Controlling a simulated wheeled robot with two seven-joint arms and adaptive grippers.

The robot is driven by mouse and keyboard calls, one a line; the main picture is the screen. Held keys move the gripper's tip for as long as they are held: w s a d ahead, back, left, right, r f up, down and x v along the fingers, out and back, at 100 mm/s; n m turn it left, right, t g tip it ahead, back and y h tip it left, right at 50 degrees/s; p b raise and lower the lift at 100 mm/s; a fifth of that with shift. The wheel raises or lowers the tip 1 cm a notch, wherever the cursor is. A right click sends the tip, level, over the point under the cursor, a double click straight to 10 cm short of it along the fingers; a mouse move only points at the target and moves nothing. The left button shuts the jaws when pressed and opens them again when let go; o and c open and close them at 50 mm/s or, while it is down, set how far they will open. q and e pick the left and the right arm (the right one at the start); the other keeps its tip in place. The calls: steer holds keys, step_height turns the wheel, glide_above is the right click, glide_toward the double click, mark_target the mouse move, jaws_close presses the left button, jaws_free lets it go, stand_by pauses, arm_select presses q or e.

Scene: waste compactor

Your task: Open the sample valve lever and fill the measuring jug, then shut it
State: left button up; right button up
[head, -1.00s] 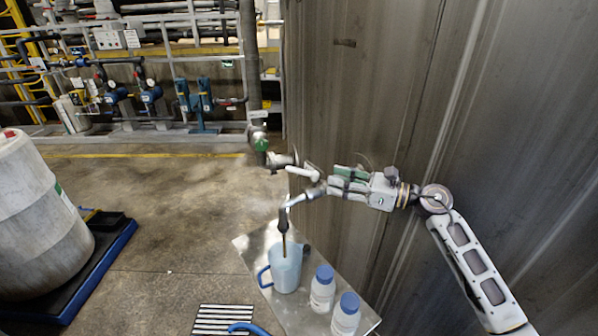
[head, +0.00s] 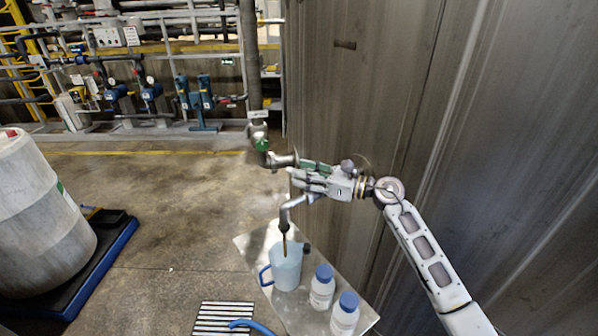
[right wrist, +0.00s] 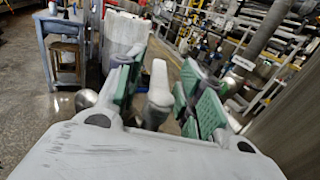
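The translucent blue measuring jug (head: 287,270) stands upright on a metal shelf (head: 268,238), its handle to the left. The bent sample spout (head: 284,214) hangs above it, and a thin brownish stream (head: 285,246) runs down into the jug. The fill level is unclear. My right gripper (head: 297,176) is at the valve above the spout and hides the lever in the head view. In the right wrist view the pale lever (right wrist: 159,85) stands between the two green-padded fingers (right wrist: 163,92), which are open with gaps on both sides. My left gripper is out of view.
Two white bottles with blue caps (head: 321,288) (head: 345,314) stand right of the jug. A corrugated metal wall (head: 400,90) rises close behind my right arm. A floor grate (head: 222,318) and blue hose (head: 242,326) lie below left. A big drum (head: 35,225) stands far left.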

steer(key=shift+w+a, duration=0.25)
steer(key=shift+a, duration=0.65)
steer(key=shift+w, duration=0.1)
steer(key=shift+c, duration=0.5)
steer(key=c, duration=0.5)
jaws_close()
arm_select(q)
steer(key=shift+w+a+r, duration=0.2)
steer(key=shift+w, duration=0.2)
